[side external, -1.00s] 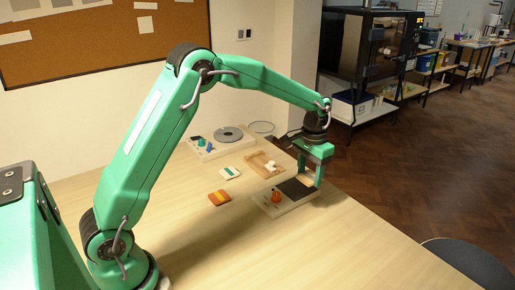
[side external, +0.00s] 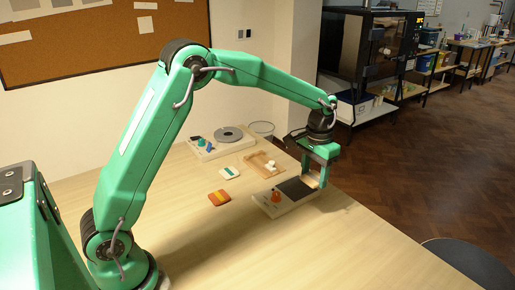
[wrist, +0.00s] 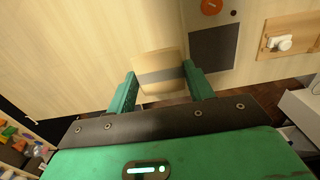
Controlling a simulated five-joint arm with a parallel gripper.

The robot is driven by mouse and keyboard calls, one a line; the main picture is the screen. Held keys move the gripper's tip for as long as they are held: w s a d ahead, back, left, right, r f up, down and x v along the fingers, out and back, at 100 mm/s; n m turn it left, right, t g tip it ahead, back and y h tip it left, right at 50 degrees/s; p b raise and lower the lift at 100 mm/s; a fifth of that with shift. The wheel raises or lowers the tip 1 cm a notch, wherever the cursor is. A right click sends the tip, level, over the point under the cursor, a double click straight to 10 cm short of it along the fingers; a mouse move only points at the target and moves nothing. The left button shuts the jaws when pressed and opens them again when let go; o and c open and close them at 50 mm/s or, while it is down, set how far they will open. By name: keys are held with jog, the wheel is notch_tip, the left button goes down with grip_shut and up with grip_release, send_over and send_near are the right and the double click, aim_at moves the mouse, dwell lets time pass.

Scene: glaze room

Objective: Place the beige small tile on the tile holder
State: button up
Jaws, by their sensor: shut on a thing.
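My gripper (wrist: 160,85) is shut on a beige small tile (wrist: 152,62) with a grey band, its fingers at opposite edges. In the side external view, my gripper (side external: 314,178) holds it at the right end of a pale board, above the table. That board (side external: 299,204) carries a dark square pad (side external: 296,187) and an orange knob (side external: 277,196). In the wrist view the dark pad (wrist: 214,48) lies to the right of the tile, not under it. A wooden tray (side external: 252,161) with a white piece is behind. I cannot tell which is the tile holder.
An orange-and-yellow striped tile (side external: 219,198) and a white tile with a teal stripe (side external: 230,173) lie left of the board. A pale board with a grey disc (side external: 228,134) stands at the back. The front of the table is clear.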

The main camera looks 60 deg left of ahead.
jog(key=s+a+r, duration=0.2)
jog(key=s+r, duration=0.4)
jog(key=s, duration=0.4)
jog(key=shift+s+a, duration=0.15)
jog(key=shift+s, duration=0.25)
jog(key=shift+w+f, duration=0.15)
jog(key=w+f, duration=0.2)
jog(key=w, duration=0.1)
jog(key=w+d+f, duration=0.1)
jog(key=w, duration=0.3)
jog(key=w+d+f, duration=0.1)
jog(key=w+f, duration=0.1)
jog(key=w, duration=0.1)
jog(key=shift+w+d+f, duration=0.15)
jog(key=shift+w+f, duration=0.1)
jog(key=shift+f, duration=0.1)
send_over(296, 188)
notch_tip(296, 188, down, 7)
jog(key=shift+w+r, duration=0.1)
notch_tip(296, 188, down, 2)
jog(key=shift+f, duration=0.9)
jog(key=shift+f, duration=0.2)
